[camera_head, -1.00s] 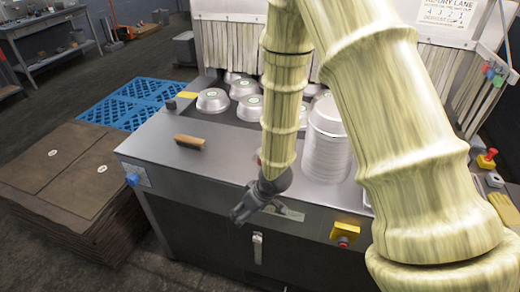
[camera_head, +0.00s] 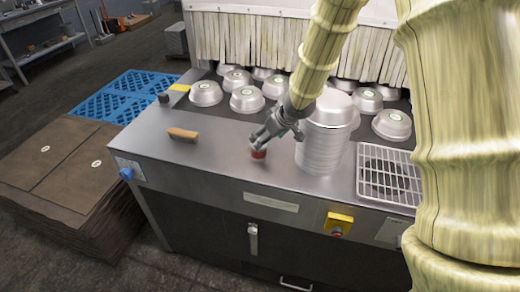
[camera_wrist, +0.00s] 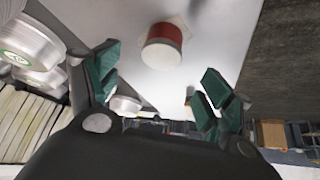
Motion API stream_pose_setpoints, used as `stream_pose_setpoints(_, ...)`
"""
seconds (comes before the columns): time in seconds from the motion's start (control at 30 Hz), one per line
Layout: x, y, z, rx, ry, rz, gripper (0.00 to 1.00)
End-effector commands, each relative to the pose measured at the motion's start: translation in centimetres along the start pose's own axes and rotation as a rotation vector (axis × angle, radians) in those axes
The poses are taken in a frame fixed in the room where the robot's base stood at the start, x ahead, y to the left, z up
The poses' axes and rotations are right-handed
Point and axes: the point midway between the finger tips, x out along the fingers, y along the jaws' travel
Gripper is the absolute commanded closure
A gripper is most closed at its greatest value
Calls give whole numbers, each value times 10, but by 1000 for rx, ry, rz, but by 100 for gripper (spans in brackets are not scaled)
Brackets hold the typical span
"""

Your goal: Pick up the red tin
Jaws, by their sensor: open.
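The red tin (camera_head: 258,153) stands on the steel counter (camera_head: 215,160), left of the tall stack of pans. In the wrist view the red tin (camera_wrist: 162,46) has a pale end face and a red band, and shows beyond the fingertips, between their lines. My gripper (camera_head: 262,138) is just above and beside the tin in the head view and partly covers it. In the wrist view my gripper (camera_wrist: 160,80) is open, with its green-padded fingers apart and nothing between them. I cannot tell whether a finger touches the tin.
The tall stack of pans (camera_head: 322,150) stands close right of my gripper. Several upturned pans (camera_head: 247,99) sit behind. A wooden brush (camera_head: 183,134) lies to the left, and a wire rack (camera_head: 388,177) lies to the right. The counter between brush and tin is clear.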

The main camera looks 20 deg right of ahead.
Motion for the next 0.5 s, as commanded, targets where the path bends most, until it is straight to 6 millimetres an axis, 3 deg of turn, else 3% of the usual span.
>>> stream_pose_setpoints(0.2,23,0,0,-1,-2,0,20)
stream_pose_setpoints(0.5,34,-1,-1,-1,0,0,20)
